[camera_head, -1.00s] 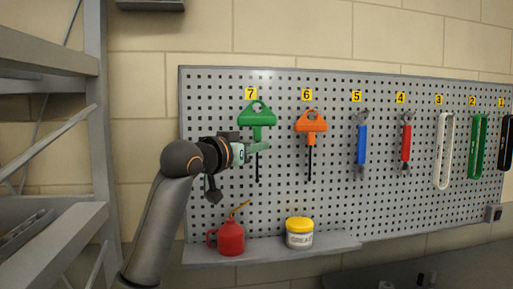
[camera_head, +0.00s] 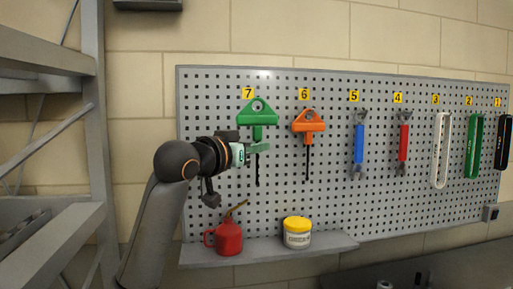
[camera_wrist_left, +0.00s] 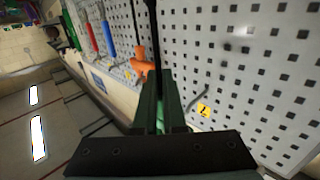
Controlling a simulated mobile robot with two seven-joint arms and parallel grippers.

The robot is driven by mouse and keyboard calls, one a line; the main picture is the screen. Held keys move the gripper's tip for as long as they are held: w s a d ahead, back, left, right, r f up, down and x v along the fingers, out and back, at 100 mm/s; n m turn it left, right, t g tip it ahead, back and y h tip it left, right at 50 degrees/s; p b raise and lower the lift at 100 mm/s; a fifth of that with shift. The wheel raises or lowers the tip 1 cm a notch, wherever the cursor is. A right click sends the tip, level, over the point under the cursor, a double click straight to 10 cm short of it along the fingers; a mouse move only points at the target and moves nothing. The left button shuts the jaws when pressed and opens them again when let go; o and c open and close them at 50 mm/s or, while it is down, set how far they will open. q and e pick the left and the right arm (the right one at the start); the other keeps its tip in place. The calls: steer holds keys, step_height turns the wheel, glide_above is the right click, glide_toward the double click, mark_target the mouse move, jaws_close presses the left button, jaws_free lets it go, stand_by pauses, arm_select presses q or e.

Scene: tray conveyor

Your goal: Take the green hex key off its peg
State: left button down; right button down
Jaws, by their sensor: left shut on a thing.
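The green hex key (camera_head: 258,112) is upright in front of the grey pegboard under label 7, its dark shaft pointing down. My left gripper (camera_head: 259,149) is shut on it just below the wide green handle. In the left wrist view the closed fingers (camera_wrist_left: 160,98) have a bit of green between them. A thin hook (camera_wrist_left: 194,95) by label 7 shows there and looks bare. The gap between key and board is hard to judge. My right gripper is not in view.
An orange hex key (camera_head: 309,121) hangs close on the right under label 6. Wrenches and other tools hang farther right. Below, a shelf (camera_head: 345,243) carries a red oil can (camera_head: 229,239) and a grease tub (camera_head: 297,234). A grey rack (camera_head: 92,150) stands at left.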

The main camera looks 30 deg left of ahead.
arm_select(q)
steer(key=shift+s+d, duration=0.4)
steer(key=shift+s, duration=0.15)
steer(key=shift+s+d, duration=0.1)
stand_by(0.5)
